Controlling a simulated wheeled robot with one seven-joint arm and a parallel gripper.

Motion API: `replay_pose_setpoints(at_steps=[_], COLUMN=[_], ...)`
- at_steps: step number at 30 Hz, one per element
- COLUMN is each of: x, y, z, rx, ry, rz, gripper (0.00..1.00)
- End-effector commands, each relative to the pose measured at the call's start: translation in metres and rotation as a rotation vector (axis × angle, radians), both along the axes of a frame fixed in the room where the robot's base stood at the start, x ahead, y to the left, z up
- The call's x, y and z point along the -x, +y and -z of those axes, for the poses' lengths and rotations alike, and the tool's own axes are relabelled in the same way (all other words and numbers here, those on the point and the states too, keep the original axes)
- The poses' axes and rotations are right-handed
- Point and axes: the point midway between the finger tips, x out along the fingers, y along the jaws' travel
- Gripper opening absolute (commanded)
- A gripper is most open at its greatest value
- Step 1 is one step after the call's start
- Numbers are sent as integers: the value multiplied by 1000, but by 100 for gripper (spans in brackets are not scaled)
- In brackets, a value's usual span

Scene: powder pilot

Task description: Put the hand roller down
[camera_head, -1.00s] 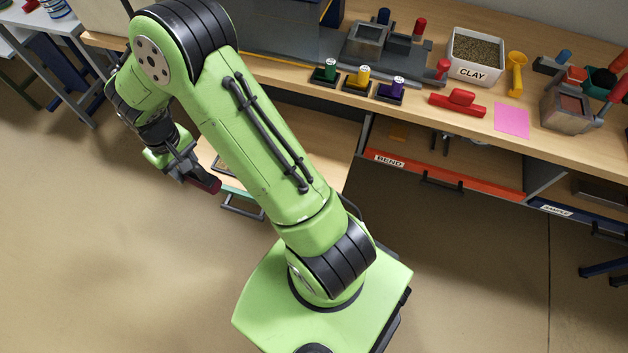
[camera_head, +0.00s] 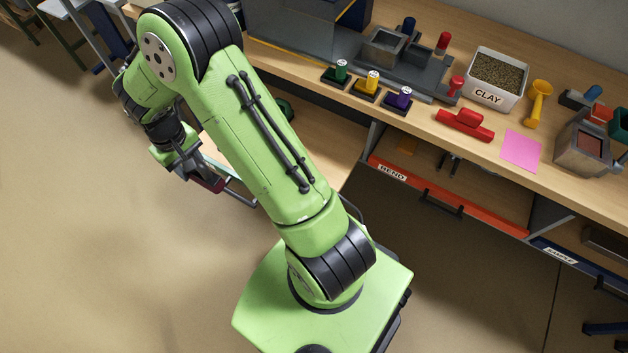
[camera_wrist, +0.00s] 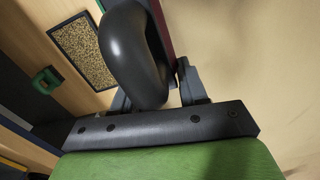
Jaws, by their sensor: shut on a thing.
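My gripper (camera_head: 197,174) hangs at the left in the head view, shut on the hand roller. The fingers and the held part hide much of the roller's shape. No surface is seen touching it.
An open drawer (camera_head: 320,150) lies behind my arm, below the bench. A tray of granules (camera_wrist: 85,50) and a green thing (camera_wrist: 43,84) lie left of the roller in the wrist view. The bench holds a clay box (camera_head: 488,98), a red tool (camera_head: 465,124) and a pink sheet (camera_head: 521,150).

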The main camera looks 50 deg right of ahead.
Motion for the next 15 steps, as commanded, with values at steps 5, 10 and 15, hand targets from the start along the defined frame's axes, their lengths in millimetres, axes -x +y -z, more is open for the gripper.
replay_pose_setpoints(at_steps=[5,10,15], x=[2,7,17], y=[-20,-47,-84], z=[8,18,31], rx=[1,2,3], ry=[0,-1,-1], rz=[85,203,366], gripper=[0,0,0])
